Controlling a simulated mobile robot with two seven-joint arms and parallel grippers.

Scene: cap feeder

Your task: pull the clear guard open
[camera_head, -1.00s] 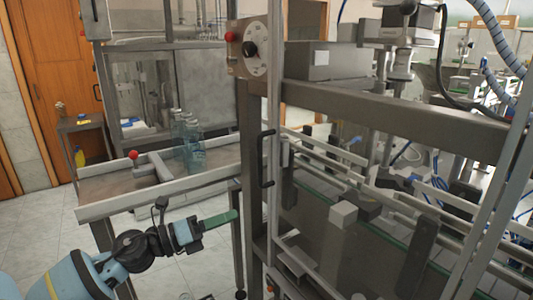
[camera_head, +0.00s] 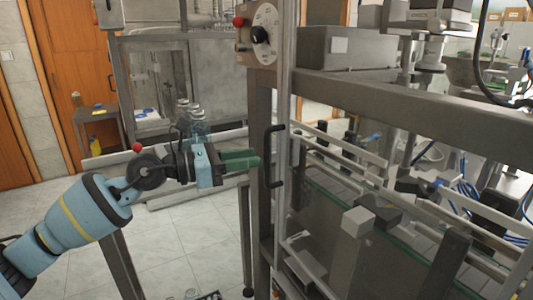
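The clear guard (camera_head: 350,245) is a see-through panel in a metal frame on the front of the machine, and it looks shut. Its black bar handle (camera_head: 268,153) stands upright on the guard's left edge. My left gripper (camera_head: 248,159) points right at the handle's mid height. Its two green fingers overlap in this view but show as separate, one a little lower, with nothing seen between them. The tips are close to the handle's left side; I cannot tell whether they touch. My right gripper is not in view.
A conveyor table (camera_head: 112,157) with clear bottles (camera_head: 196,125) and a red knob (camera_head: 137,147) stands behind my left arm. A control box with a dial (camera_head: 262,35) sits above the handle. Grey machine posts stand close beside the gripper. Tiled floor (camera_head: 175,240) is open at lower left.

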